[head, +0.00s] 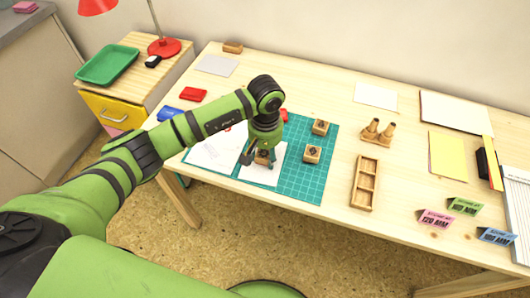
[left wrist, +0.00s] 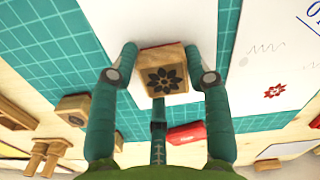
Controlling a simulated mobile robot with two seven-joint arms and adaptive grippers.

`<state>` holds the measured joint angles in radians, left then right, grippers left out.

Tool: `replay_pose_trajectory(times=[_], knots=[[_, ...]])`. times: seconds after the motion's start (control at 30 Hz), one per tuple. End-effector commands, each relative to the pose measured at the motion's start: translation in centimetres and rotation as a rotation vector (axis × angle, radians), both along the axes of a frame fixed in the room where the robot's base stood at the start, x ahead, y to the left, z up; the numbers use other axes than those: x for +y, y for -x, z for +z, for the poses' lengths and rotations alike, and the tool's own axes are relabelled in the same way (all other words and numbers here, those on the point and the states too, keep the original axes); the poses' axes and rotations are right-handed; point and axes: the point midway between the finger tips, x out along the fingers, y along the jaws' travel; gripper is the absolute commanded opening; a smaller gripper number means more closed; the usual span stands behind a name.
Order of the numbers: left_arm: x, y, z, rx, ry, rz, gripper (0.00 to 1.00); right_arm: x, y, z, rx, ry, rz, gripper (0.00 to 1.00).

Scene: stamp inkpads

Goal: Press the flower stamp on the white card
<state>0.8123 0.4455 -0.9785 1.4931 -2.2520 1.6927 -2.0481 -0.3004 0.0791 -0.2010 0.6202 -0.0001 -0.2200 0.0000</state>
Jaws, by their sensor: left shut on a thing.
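The flower stamp (left wrist: 167,81) is a wooden block with a dark flower on its top face and a thin red edge at its far side. In the head view it shows partly (head: 263,157) under my left gripper. My left gripper (left wrist: 161,62) is shut on the stamp, a finger on each side. The white card (head: 258,177) lies on the green cutting mat (head: 300,185) under the stamp; it also shows in the left wrist view (left wrist: 150,22). I cannot tell whether the stamp touches the card. My right gripper is not in view.
Two other wooden stamps stand on the mat (head: 320,127) (head: 312,153). A red pad (left wrist: 186,133) lies behind the stamp. A white sheet with a red print (left wrist: 275,88) is beside the card. A wooden tray (head: 364,183) and a holder (head: 377,132) stand to the right.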

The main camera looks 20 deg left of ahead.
Motion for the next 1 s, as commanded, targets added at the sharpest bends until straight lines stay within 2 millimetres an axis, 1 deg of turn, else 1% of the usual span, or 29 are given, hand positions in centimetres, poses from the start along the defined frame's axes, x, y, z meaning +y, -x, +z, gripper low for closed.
replay_pose_trajectory(times=[1.0], knots=[[0.04,0.17,-0.4,0.005,-0.003,0.0,0.25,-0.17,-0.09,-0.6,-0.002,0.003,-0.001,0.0]])
